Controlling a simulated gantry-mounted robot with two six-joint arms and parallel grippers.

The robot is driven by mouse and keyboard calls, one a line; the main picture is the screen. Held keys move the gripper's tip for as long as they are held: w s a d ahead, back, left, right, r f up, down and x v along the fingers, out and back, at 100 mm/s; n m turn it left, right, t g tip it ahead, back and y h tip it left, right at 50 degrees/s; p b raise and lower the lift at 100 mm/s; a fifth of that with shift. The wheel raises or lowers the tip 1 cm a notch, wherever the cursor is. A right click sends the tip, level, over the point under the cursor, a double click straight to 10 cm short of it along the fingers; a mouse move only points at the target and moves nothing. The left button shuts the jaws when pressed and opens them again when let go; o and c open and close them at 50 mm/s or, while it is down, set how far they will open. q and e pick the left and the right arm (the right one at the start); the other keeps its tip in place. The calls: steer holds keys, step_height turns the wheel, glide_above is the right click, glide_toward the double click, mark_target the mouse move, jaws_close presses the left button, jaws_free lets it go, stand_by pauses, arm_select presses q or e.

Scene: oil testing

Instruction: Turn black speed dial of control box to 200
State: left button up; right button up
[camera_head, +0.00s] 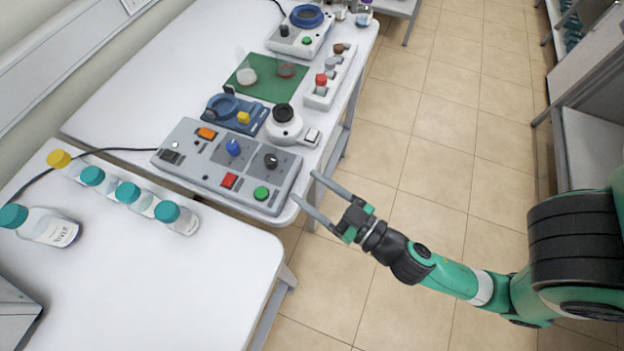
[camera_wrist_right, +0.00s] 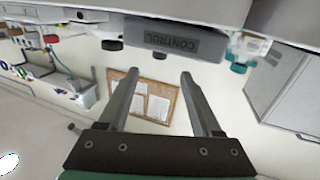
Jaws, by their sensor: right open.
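The grey control box (camera_head: 205,178) lies on the white bench in the head view. Its black speed dial (camera_head: 271,161) is on the right part of its top, beside a blue dial (camera_head: 233,147), a red button (camera_head: 228,181) and a green button (camera_head: 261,193). My right gripper (camera_head: 304,186) is open and empty, just off the right end of the box, over the bench edge. In the right wrist view, the box's side marked CONTROL (camera_wrist_right: 172,42) shows beyond the open fingers (camera_wrist_right: 160,78). The dial's setting is too small to read. My left gripper is not in view.
Bottles with teal caps (camera_head: 128,192) stand on the near bench (camera_head: 150,285). A white round device (camera_head: 284,125), a blue device (camera_head: 236,112) and a green mat (camera_head: 270,88) lie behind the box. The tiled floor (camera_head: 430,150) to the right is clear.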

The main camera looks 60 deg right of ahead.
mark_target(277, 162)
steer(key=shift+r, duration=0.15)
steer(key=w+d+r+n+t+y+p, duration=0.1)
steer(key=d+r+n+t+p, duration=0.15)
steer(key=n, duration=0.75)
steer(key=d+r+n+t+y+p, duration=0.15)
steer(key=r+n, duration=0.25)
steer(key=n, duration=0.7)
step_height(277, 162, down, 7)
steer(key=s+n+g+y, duration=0.1)
steer(key=n+g+y, duration=0.35)
steer(key=n, duration=1.45)
steer(key=shift+t, duration=0.35)
steer(key=w, duration=0.3)
steer(key=w+a+p, duration=0.1)
steer(key=w, duration=0.3)
steer(key=w+p, duration=0.1)
steer(key=w, duration=0.3)
steer(key=shift+w+a, duration=0.15)
steer(key=shift+a, duration=0.1)
steer(key=shift+r, duration=0.1)
jaws_close()
